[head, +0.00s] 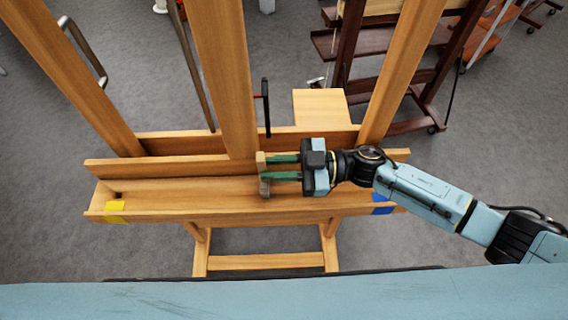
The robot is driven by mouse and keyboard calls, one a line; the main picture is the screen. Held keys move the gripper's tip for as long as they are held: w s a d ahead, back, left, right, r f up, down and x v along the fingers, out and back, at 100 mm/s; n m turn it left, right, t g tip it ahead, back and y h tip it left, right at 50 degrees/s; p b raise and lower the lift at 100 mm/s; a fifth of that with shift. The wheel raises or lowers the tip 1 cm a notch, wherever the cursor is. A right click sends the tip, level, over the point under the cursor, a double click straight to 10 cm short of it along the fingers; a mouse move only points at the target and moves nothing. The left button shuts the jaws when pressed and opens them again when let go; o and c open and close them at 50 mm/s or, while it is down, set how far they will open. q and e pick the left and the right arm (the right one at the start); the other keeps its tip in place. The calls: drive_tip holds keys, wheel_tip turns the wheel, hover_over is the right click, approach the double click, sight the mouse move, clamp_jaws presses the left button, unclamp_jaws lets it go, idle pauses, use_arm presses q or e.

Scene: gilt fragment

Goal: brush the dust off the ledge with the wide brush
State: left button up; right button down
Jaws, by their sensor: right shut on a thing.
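The ledge (180,196) is the long wooden tray across the front of an easel. My right gripper (268,168) reaches in from the right above the middle of the ledge, its two green fingers pointing left. It is shut on the wide brush (261,163), which has a tan wooden part and greyish bristles pointing down toward the ledge. Whether the bristles touch the ledge I cannot tell. The fingers hide part of the brush. I cannot make out any dust at this size. My left gripper is not in view.
Yellow tape (115,207) marks the ledge's left end and blue tape (382,209) its right part. The easel's central post (224,80) rises behind the ledge, near the brush. A dark easel (352,45) stands behind. The ledge's left half looks clear.

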drive_tip(key=shift+s+d+f+p, duration=0.1)
drive_tip(key=shift+s+d+p, duration=0.35)
drive_tip(key=shift+d, duration=0.35)
drive_tip(key=shift+s+d+f+p, duration=0.1)
drive_tip(key=shift+s+d+p, duration=0.3)
drive_tip(key=shift+d, duration=0.35)
drive_tip(key=shift+r, duration=0.15)
wheel_tip(320, 180, up, 9)
drive_tip(key=p, duration=0.8)
